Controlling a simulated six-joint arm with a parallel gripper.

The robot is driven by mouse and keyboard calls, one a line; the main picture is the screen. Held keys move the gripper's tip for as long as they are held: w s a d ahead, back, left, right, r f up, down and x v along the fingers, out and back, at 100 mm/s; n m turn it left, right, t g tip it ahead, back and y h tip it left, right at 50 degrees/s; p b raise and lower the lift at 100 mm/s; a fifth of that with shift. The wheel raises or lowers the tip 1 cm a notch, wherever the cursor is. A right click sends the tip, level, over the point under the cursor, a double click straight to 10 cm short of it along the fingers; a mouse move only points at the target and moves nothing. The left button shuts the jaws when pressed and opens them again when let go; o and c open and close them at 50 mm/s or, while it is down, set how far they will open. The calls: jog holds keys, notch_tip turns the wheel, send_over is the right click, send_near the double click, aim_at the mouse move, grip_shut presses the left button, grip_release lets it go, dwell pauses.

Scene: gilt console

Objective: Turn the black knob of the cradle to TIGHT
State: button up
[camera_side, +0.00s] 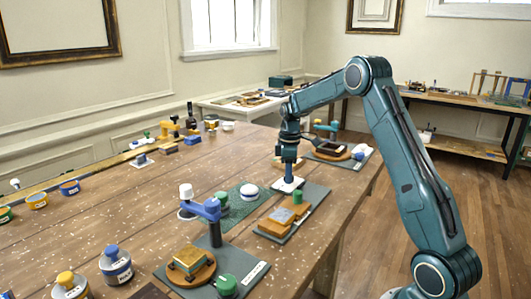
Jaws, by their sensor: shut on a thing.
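My gripper (288,176) points straight down over a white dial plate (287,185) near the right side of the table. It is shut on what is likely the black knob, which the fingers hide. The dial's marks, including TIGHT, are too small to read here. The dial plate sits at the far end of a dark grey base (314,194). On the near part of that base is an orange-brown cradle block (278,222) with a green cap (297,198) by it.
A blue arm on a post (205,209) stands to the left, with a white round pot (249,192) on a green mat (232,211) nearby. Another base with a wooden round (202,275) is in front. Several pots line the left. Bare wood lies at centre left (120,207).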

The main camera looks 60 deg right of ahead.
jog(key=m, duration=0.4)
jog(key=shift+m, duration=0.4)
jog(key=m, duration=0.4)
jog(key=shift+m, duration=0.3)
jog(key=m, duration=0.4)
jog(key=shift+m, duration=2.1)
jog(key=o, duration=1)
